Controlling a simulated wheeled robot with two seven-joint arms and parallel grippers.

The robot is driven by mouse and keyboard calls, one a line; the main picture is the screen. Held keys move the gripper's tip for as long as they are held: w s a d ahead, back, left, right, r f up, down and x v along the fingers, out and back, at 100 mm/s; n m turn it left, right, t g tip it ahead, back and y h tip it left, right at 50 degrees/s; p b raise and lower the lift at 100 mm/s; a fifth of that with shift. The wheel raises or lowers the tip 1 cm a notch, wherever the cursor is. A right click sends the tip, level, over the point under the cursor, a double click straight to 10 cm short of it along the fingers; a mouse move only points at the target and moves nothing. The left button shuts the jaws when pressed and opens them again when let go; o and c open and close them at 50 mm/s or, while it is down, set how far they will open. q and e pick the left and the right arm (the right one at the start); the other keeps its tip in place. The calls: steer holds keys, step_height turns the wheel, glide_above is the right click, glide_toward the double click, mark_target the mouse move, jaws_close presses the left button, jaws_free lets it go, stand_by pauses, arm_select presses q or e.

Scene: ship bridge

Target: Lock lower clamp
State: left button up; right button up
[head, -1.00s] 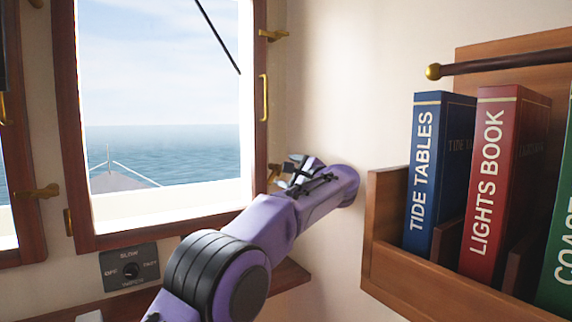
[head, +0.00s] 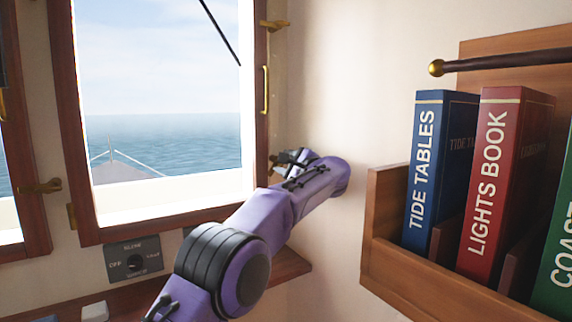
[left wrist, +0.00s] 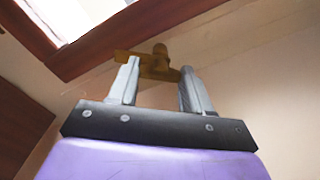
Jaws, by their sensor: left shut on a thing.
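The lower clamp (head: 273,163) is a small brass fitting at the lower right side of the window frame, mostly hidden behind my gripper in the head view. My left gripper (head: 290,158) is at this clamp, on the end of my purple arm. In the left wrist view, the brass clamp (left wrist: 157,66) has a lever reaching left toward the wooden frame and a round knob. The fingertips of my left gripper (left wrist: 159,75) are on either side of it, shut on it. The upper clamp (head: 273,25) is brass and sits higher on the same side. My right gripper is out of view.
The wooden window frame (head: 74,130) has a brass handle (head: 265,90). A wooden rack (head: 385,235) with upright books stands close at the right. A switch panel (head: 134,260) and a wooden ledge (head: 290,265) are below the window.

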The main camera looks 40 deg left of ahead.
arm_select(q)
steer(key=m+p, duration=0.2)
steer(key=m, duration=0.8)
steer(key=shift+r+m, duration=0.1)
steer(key=shift+m, duration=0.2)
stand_by(0.5)
steer(key=o, duration=1.1)
steer(key=shift+c, duration=0.2)
